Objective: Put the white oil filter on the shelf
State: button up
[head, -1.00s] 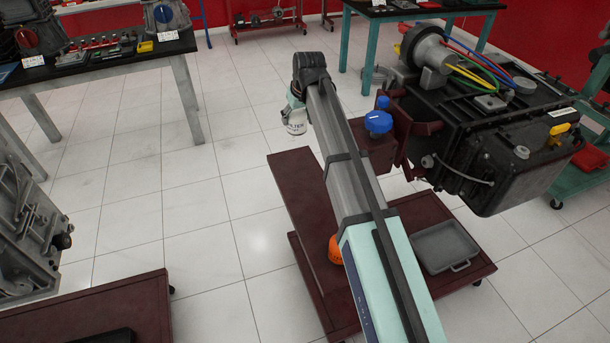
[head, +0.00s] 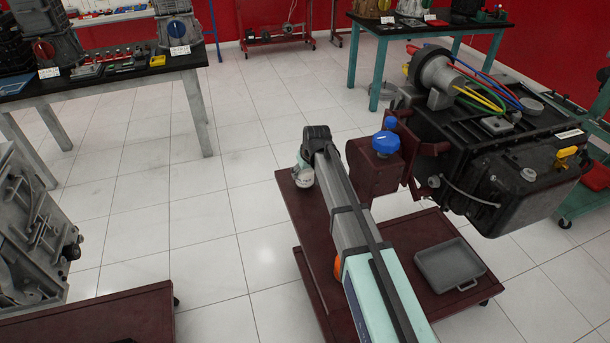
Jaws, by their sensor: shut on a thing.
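The white oil filter (head: 302,179) is small in the head view, just left of my arm's far end. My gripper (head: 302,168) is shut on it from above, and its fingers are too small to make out. The filter appears over the far left corner of the dark red shelf (head: 299,208) on the engine stand. I cannot tell whether it touches the shelf. My arm covers much of the shelf's right side.
An orange part (head: 337,268) sits on the shelf, partly hidden by my arm. The engine (head: 510,150) and a blue-capped red post (head: 375,168) stand to the right. A grey tray (head: 449,265) lies on the lower platform. Work tables (head: 110,85) stand behind.

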jog(key=shift+f, duration=0.85)
jog(key=shift+f, duration=0.15)
jog(key=o, duration=1.3)
jog(key=shift+o, duration=0.2)
jog(key=b+v, duration=0.1)
jog(key=v, duration=1.1)
